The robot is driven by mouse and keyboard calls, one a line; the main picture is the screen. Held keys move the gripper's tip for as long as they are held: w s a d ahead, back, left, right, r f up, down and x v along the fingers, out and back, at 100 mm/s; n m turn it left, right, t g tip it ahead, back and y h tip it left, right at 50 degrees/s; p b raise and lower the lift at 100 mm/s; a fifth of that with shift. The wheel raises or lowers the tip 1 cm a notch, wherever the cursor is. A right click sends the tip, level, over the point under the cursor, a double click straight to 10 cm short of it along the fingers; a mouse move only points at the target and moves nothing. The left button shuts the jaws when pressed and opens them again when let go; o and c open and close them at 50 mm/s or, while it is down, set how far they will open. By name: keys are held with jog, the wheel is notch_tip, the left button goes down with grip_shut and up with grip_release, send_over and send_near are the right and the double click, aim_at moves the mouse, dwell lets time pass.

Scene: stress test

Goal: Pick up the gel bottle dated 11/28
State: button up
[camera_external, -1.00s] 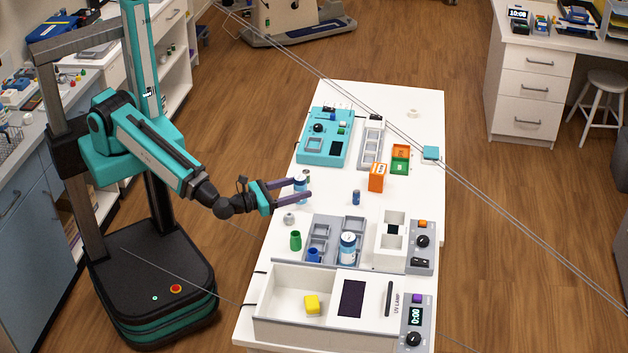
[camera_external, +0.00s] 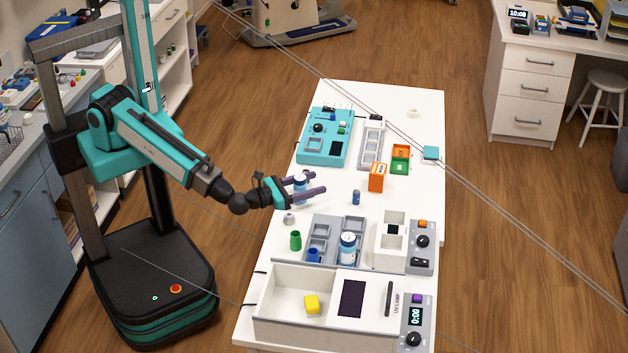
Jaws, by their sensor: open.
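A white and blue bottle (camera_external: 301,183) stands upright on the white table, at the table's left side. My gripper (camera_external: 318,184) is open, and its two purple fingers reach to either side of this bottle. The near finger hides part of the bottle's lower half. I cannot tell whether a finger touches it. A second white and blue bottle (camera_external: 347,249) stands in the grey rack (camera_external: 321,231) nearer the camera. The labels are too small to read, so I cannot tell which bottle is dated 11/28.
A small blue container (camera_external: 356,198) and an orange box (camera_external: 376,177) stand right of my gripper. A grey round object (camera_external: 289,218) and a green cup (camera_external: 295,240) stand in front of it. A teal device (camera_external: 325,136) is behind. The table (camera_external: 410,105) is mostly clear at the far right.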

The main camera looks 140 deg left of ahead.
jog(key=c, duration=1.2)
jog(key=shift+r, duration=0.15)
jog(key=shift+c, duration=0.2)
notch_tip(320, 180, up, 10)
jog(key=b, duration=0.1)
dwell(0.6)
